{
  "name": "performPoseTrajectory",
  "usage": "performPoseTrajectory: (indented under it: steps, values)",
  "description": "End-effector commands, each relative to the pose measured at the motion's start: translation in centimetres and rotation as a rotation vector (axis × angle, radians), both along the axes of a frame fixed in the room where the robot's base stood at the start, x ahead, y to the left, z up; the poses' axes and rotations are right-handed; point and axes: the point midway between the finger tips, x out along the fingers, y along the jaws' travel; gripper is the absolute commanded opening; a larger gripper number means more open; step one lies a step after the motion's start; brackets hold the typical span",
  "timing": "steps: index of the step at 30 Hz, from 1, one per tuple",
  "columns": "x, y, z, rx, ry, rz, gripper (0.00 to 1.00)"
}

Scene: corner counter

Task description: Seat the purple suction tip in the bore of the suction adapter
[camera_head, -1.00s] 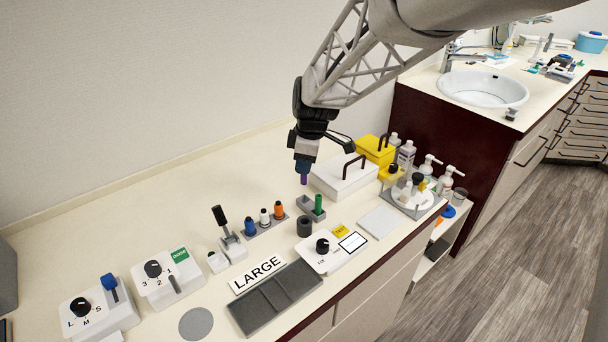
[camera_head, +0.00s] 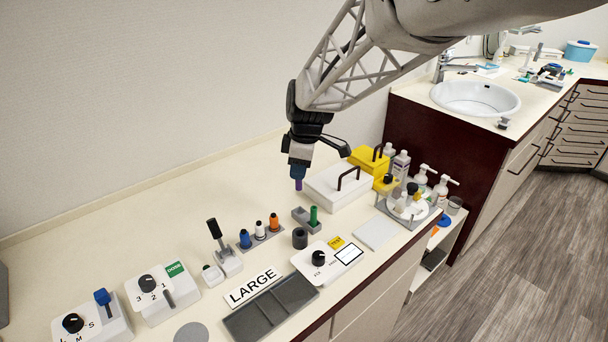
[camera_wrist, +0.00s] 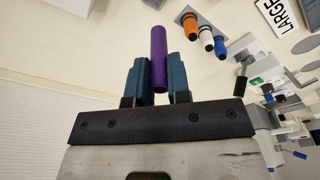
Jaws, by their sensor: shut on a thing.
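The purple suction tip (camera_head: 298,185) is held in my gripper (camera_head: 299,172), pointing down above the counter. In the wrist view the purple tip (camera_wrist: 158,58) stands out between the two blue fingers of my gripper (camera_wrist: 159,78), which are shut on it. A dark grey hollow cylinder (camera_head: 300,238), which looks like the suction adapter, stands upright on the counter, below the tip and apart from it. Its bore opening faces up. The adapter cannot be made out in the wrist view.
A grey holder (camera_head: 298,214) with an upright green tip (camera_head: 313,215) stands just behind the cylinder. A white handled box (camera_head: 325,190) is close at right. Blue, white and orange capped pieces stand in a grey rack (camera_head: 262,237) at left. A dial panel (camera_head: 318,270) lies in front.

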Motion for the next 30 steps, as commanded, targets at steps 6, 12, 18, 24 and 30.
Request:
performPoseTrajectory:
  steps: [6, 12, 18, 24, 30]
  values:
    - [-2.2, -0.2, 0.2, 0.0, 0.0, 0.0, 0.0]
    - [-5.6, -0.6, 0.4, 0.0, 0.0, 0.002, 0.0]
    - [-8.4, -1.0, 0.4, 0.0, 0.0, 0.001, 0.0]
    - [-9.4, -1.2, 0.4, 0.0, -0.001, 0.0, 0.0]
    - [-9.4, -1.2, 0.4, 0.0, 0.0, 0.0, 0.0]
